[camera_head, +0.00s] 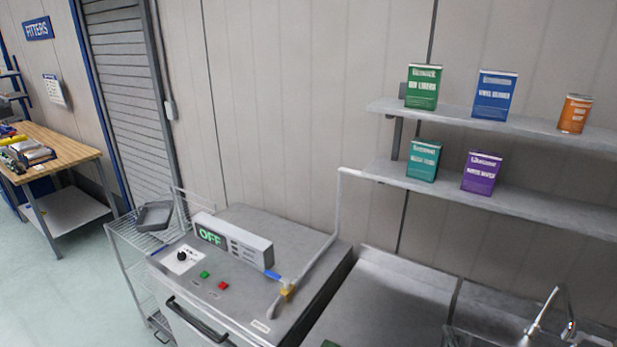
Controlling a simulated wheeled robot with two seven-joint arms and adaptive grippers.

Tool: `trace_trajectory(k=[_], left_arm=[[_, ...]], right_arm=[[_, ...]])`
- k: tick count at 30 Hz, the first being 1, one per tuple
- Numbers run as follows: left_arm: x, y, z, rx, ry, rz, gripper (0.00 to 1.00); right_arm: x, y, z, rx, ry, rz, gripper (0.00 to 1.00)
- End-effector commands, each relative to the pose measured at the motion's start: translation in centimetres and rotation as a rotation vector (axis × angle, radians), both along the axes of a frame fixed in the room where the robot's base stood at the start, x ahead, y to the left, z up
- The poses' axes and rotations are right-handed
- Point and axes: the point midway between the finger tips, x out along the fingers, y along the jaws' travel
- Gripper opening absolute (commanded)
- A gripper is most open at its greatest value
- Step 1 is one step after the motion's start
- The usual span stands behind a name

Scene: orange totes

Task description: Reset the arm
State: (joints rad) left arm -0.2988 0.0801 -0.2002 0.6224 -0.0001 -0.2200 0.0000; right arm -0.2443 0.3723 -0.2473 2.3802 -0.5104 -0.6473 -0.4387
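Neither of my arms nor their grippers show in the head view. A grey machine (262,225) stands at the lower middle. Its display box (232,240) reads OFF in green. Its top carries a black knob (182,256), a green button (204,274) and a red button (223,286).
Wall shelves (380,106) on the right hold several coloured tins, including a green one (423,87). A metal counter (390,295) with a tap (545,315) is below. A wire rack (125,240) and wooden bench (70,145) stand left. Open floor (60,290) lies between.

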Motion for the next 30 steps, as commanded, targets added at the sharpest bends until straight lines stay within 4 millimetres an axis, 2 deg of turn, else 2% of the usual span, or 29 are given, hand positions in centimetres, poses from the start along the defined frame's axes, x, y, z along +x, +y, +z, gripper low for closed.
trace_trajectory(k=[1, 3, 6, 9, 12, 18, 24, 30], left_arm=[[0.0, 0.0, 0.0, 0.000, 0.000, 0.000, 0.89], [0.0, 0.0, 0.0, 0.000, 0.001, 0.000, 0.89], [-0.1, 0.0, 0.0, 0.000, 0.002, 0.000, 0.89], [-0.1, 0.0, 0.0, 0.000, 0.002, 0.000, 0.89], [-0.2, 0.0, 0.0, 0.000, 0.003, 0.000, 0.89], [-0.2, 0.0, 0.0, 0.000, 0.003, 0.000, 0.89], [-0.2, 0.0, 0.0, 0.001, 0.004, 0.000, 0.89], [-0.5, 0.0, -0.3, 0.000, 0.006, 0.001, 0.89]], right_arm=[[-1.0, -1.7, -3.2, 0.097, 0.091, -0.060, 0.85], [-2.9, -3.7, -7.5, 0.232, 0.217, -0.146, 0.85], [-6.5, -5.5, -13.5, 0.412, 0.394, -0.271, 0.85], [-10.6, -6.2, -18.6, 0.565, 0.552, -0.387, 0.85], [-14.4, -6.2, -22.2, 0.679, 0.676, -0.481, 0.85], [-20.9, -5.2, -26.8, 0.837, 0.868, -0.628, 0.85], [-26.7, -3.7, -29.6, 0.955, 1.028, -0.754, 0.85], [-25.0, -3.7, -35.5, 0.941, 1.046, -0.749, 0.85]])
